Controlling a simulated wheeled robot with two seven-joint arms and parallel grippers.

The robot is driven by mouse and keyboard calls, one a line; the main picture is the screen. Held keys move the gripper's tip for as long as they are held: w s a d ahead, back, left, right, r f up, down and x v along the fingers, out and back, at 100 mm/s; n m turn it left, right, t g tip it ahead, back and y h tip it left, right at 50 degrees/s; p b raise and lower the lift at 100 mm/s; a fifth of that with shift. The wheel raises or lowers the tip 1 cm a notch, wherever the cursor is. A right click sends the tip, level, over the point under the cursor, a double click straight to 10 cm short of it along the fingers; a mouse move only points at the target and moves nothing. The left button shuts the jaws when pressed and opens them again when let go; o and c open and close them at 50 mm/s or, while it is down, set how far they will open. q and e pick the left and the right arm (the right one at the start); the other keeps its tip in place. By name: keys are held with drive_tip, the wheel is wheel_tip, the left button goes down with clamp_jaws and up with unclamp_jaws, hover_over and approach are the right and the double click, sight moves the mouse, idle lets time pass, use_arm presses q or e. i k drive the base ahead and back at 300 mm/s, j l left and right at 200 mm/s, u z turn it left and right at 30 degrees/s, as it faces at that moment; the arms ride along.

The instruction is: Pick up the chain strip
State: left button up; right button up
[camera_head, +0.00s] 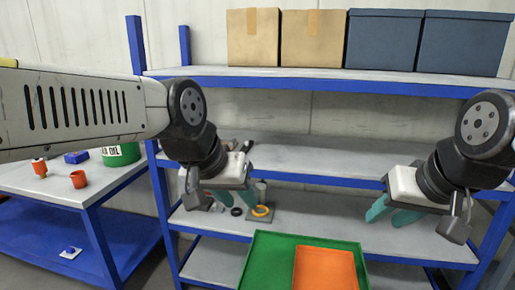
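I cannot make out a chain strip for certain. A small dark item (246,146) lies on the middle shelf, partly hidden behind my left gripper (232,197). My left gripper hangs in front of the shelf rack, over the small parts on the lower shelf. Its teal fingers point down, but their gap is not clear. My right gripper (393,213) is in front of the right part of the rack. Its teal fingers are apart with nothing seen between them.
An orange ring (261,211) and a dark ring (237,211) lie on the lower shelf. A green tray (262,255) with an orange tray (324,270) is at the bottom. A side table (65,187) at left holds a green can (121,155).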

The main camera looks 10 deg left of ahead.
sight(248, 144)
drive_tip(key=k+j, duration=0.1)
drive_tip(key=j, duration=0.25)
drive_tip(key=k+j+u, duration=0.1)
drive_tip(key=j, duration=0.65)
drive_tip(key=i+j+u, duration=0.15)
drive_tip(key=j, duration=0.6)
drive_tip(key=i+j+u, duration=0.1)
drive_tip(key=i, duration=0.25)
drive_tip(key=i+j+u, duration=0.15)
drive_tip(key=i, duration=0.2)
